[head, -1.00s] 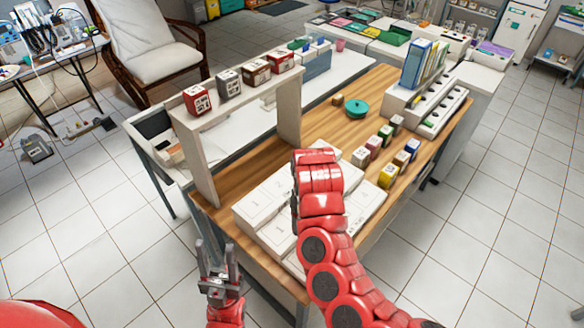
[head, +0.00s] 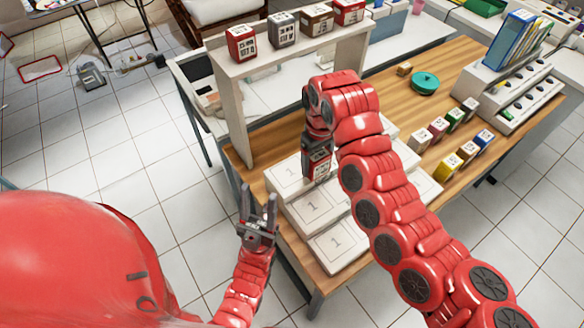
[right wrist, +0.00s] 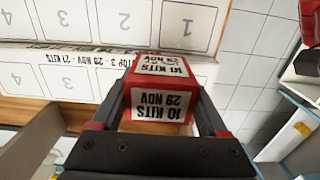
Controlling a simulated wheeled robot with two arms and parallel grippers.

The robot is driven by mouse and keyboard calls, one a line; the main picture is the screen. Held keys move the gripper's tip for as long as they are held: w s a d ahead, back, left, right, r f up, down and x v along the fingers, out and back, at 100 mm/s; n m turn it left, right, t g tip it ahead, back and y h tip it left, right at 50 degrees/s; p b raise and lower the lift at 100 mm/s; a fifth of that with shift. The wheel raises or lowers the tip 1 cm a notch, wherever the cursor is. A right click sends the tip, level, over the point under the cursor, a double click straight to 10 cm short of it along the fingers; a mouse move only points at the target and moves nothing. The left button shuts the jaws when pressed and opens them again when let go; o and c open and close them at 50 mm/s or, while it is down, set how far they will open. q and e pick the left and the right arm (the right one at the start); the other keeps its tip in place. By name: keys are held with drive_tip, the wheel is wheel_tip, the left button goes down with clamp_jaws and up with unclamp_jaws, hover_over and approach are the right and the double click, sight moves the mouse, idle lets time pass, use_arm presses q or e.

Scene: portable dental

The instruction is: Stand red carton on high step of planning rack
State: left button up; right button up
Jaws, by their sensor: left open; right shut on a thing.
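My right gripper (head: 317,160) is shut on a red carton, seen clearly in the right wrist view (right wrist: 168,92) with white labels reading "10 KITS 29 NOV". The white stepped planning rack (head: 338,240) lies below and beside it, with numbered cells on its steps. In the head view the carton is over the rack's back-left part, mostly hidden by the gripper. I cannot tell whether it touches a step. The rack also shows in the right wrist view (right wrist: 60,83). My left gripper (head: 260,205) is open and empty, left of the rack.
A raised shelf (head: 285,65) behind the rack carries several cartons, including a red one (head: 241,43). Several small coloured boxes (head: 452,137) stand to the right on the wooden table (head: 385,88).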

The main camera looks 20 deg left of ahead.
drive_tip(key=a+p, duration=0.1)
drive_tip(key=a, duration=0.5)
drive_tip(key=shift+w+a+p, duration=0.1)
drive_tip(key=shift+a+p, duration=0.1)
drive_tip(key=shift+p, duration=0.15)
drive_tip(key=shift+a+f, duration=0.15)
drive_tip(key=shift+a, duration=0.25)
drive_tip(key=shift+f+p, duration=0.2)
drive_tip(key=shift+p, duration=0.25)
wheel_tip(320, 180, down, 2)
drive_tip(key=shift+f+p, duration=0.1)
drive_tip(key=shift+p, duration=0.65)
drive_tip(key=shift+f, duration=0.45)
drive_tip(key=shift+f, duration=0.1)
